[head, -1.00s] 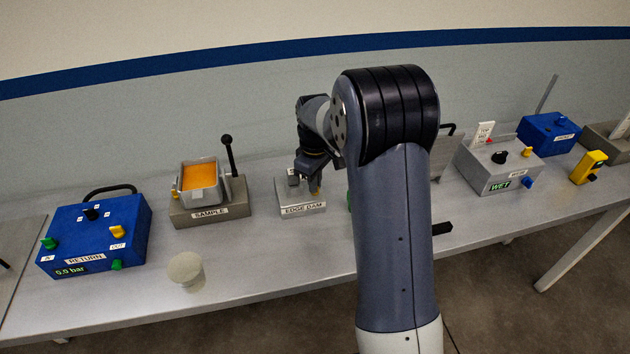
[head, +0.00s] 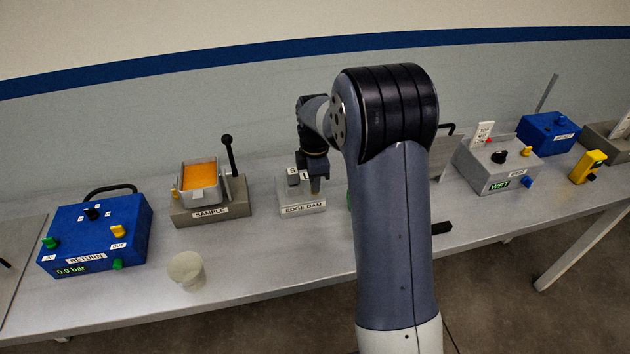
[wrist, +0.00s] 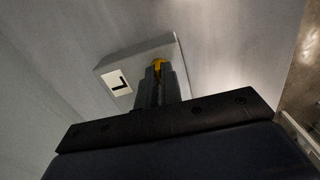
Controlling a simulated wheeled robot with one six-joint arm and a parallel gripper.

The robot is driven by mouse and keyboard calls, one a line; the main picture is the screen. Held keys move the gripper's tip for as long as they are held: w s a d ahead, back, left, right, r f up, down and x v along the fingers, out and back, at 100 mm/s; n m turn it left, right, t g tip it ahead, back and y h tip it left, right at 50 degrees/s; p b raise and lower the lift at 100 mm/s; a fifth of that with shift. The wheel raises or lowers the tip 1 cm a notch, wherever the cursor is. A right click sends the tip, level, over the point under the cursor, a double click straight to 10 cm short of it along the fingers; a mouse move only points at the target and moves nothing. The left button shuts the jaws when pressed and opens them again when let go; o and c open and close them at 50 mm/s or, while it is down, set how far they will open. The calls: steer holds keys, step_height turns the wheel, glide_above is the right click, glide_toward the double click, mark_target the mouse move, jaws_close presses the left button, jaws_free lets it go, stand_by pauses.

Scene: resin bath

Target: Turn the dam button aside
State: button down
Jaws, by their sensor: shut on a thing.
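The edge dam block (head: 303,210) is a small light grey box labelled EDGE DAM, standing on the bench left of my arm. My gripper (head: 315,188) points down over its right part. In the wrist view my gripper (wrist: 158,75) is shut on the yellow dam button (wrist: 159,63), whose tip shows between the fingers. The block (wrist: 140,62) also shows there, with a white plate bearing a black letter "L" (wrist: 118,82). In the head view the fingers hide the button.
Left of the block stand the SAMPLE stand (head: 209,213) with an orange-filled tray and an upright lever, the blue RETURN box (head: 95,235) and a pale round cup (head: 186,270). Right of my arm are a grey WET box (head: 497,165) and a yellow device (head: 588,167). Bench is clear in front of the block.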

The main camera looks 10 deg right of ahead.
steer(key=shift+n, duration=0.3)
steer(key=c, duration=1.6)
jaws_free()
step_height(320, 180, up, 11)
steer(key=shift+f+b, duration=0.1)
steer(key=shift+b, duration=0.25)
step_height(320, 180, down, 11)
steer(key=shift+r+p, duration=0.1)
steer(key=shift+p, duration=0.25)
